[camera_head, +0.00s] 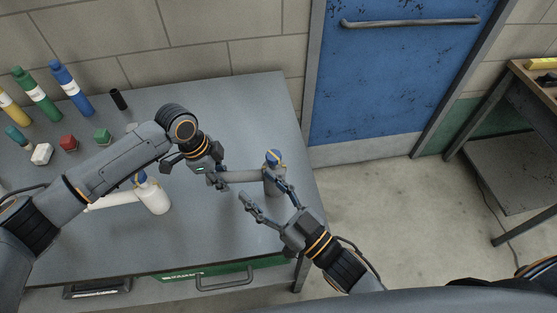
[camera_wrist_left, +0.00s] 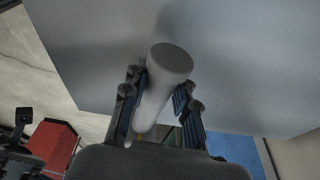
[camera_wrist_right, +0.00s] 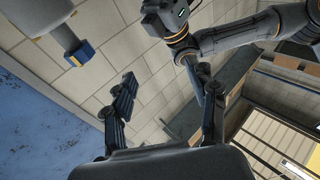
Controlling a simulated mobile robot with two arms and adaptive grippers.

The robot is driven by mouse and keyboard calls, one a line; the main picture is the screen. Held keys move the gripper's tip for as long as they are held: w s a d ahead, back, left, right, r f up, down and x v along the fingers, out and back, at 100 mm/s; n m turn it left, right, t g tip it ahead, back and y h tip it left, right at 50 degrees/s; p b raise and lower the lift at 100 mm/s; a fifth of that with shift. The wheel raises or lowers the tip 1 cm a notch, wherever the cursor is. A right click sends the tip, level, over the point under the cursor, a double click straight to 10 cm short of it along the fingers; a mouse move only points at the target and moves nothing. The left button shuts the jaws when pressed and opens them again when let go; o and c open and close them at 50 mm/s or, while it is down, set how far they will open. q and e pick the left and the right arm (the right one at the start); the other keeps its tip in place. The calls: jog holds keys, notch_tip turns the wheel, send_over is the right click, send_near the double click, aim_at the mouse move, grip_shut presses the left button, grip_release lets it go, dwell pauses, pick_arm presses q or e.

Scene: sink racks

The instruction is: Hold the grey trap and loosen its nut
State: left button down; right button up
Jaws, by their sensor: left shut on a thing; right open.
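The grey trap (camera_head: 274,187) stands upright near the table's right edge, with its blue nut (camera_head: 274,157) on top; a yellow mark shows on the nut. A grey pipe (camera_head: 243,176) runs left from the trap. My left gripper (camera_head: 216,181) is shut at this pipe's left end. In the left wrist view a grey cylindrical part (camera_wrist_left: 170,62) lies between its fingers. My right gripper (camera_head: 259,183) is open and empty, its fingers partly covering the trap. In the right wrist view the nut (camera_wrist_right: 80,53) lies outside its fingers (camera_wrist_right: 160,80), to the left.
A white trap (camera_head: 154,197) with a blue nut stands left, partly behind my left arm. Several bottles (camera_head: 70,88) and small blocks (camera_head: 68,142) are at the back left. The table (camera_head: 235,110) is clear behind the grey trap. A blue door (camera_head: 395,75) stands beyond.

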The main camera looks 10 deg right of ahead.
jog(key=a+n+g+y, duration=0.1)
jog(key=n+g+y, duration=0.1)
jog(key=y, duration=0.1)
jog(key=n+g+y, duration=0.1)
jog(key=n+g, duration=0.3)
jog(key=g, duration=0.3)
send_near(274, 155)
jog(key=x, duration=1)
jog(key=shift+f, duration=0.35)
jog(key=shift+d, duration=0.1)
jog(key=c, duration=1.2)
